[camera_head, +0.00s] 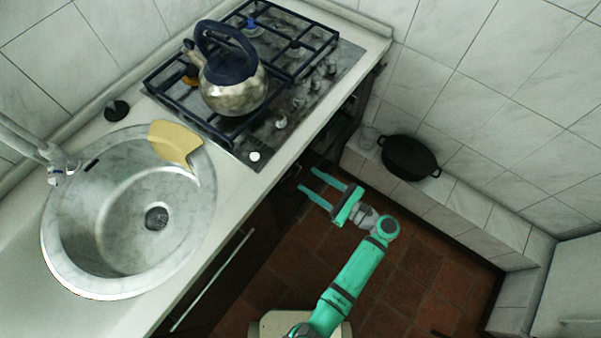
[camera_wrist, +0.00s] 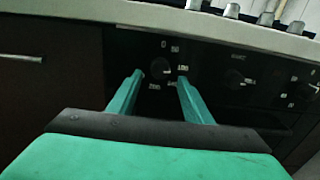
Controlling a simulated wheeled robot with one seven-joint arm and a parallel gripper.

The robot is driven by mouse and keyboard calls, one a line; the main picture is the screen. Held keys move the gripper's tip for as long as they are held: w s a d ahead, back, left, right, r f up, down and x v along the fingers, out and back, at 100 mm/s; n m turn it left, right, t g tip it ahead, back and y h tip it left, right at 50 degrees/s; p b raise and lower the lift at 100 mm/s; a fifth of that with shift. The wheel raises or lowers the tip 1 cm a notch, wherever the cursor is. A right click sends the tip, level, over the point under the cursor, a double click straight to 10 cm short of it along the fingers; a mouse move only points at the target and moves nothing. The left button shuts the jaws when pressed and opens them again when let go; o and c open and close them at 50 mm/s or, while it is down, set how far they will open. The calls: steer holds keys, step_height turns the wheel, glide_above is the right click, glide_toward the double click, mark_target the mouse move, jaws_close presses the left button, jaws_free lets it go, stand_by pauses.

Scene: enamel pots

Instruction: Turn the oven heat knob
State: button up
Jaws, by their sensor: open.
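The black oven control panel (camera_wrist: 210,62) is in the wrist view, under the pale counter edge. A dark round knob (camera_wrist: 160,66) with numbers around it, probably the heat knob, shows between my fingertips. My gripper (camera_wrist: 160,77) is open, with one green finger on each side of that knob in the picture. I cannot tell whether the fingers touch it or are short of it. In the head view my gripper (camera_head: 308,179) is beside the oven front, below the counter edge. The knob is hidden there.
More dark knobs sit to the right on the panel, one nearby (camera_wrist: 234,78). A kettle (camera_head: 236,88) stands on the gas hob (camera_head: 268,125). A sink (camera_head: 70,245) is at left. A black pot (camera_head: 409,158) sits on a tiled ledge. The floor (camera_head: 400,290) is open.

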mark_target(294, 170)
steer(key=shift+x, duration=2.55)
steer(key=c, duration=1)
